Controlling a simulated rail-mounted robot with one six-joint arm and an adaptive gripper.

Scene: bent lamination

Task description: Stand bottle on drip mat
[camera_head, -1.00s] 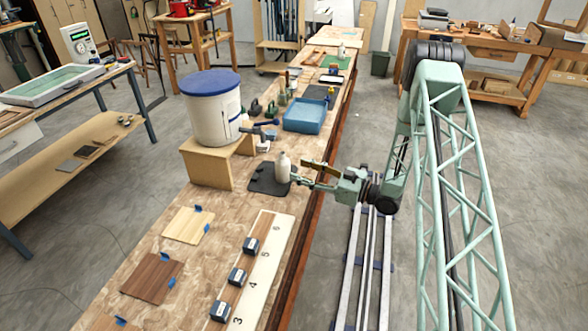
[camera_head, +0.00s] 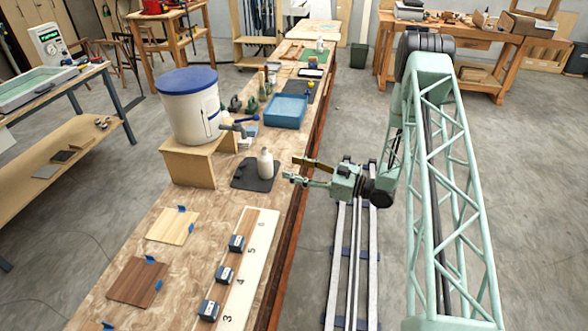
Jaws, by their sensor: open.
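The white bottle (camera_head: 265,164) stands upright on the dark drip mat (camera_head: 251,177), towards the mat's right side. The mat lies flat on the bench beside the small wooden stand. My gripper (camera_head: 291,170) is to the right of the bottle, near the bench's right edge. Its fingers point left and are spread apart, with nothing between them. A clear gap shows between the fingertips and the bottle.
A white bucket with a blue lid (camera_head: 191,106) stands on the wooden stand (camera_head: 191,165), its tap pointing towards the mat. A blue tray (camera_head: 286,111) lies behind. Wood samples and a numbered board (camera_head: 250,270) with dark blocks lie in front.

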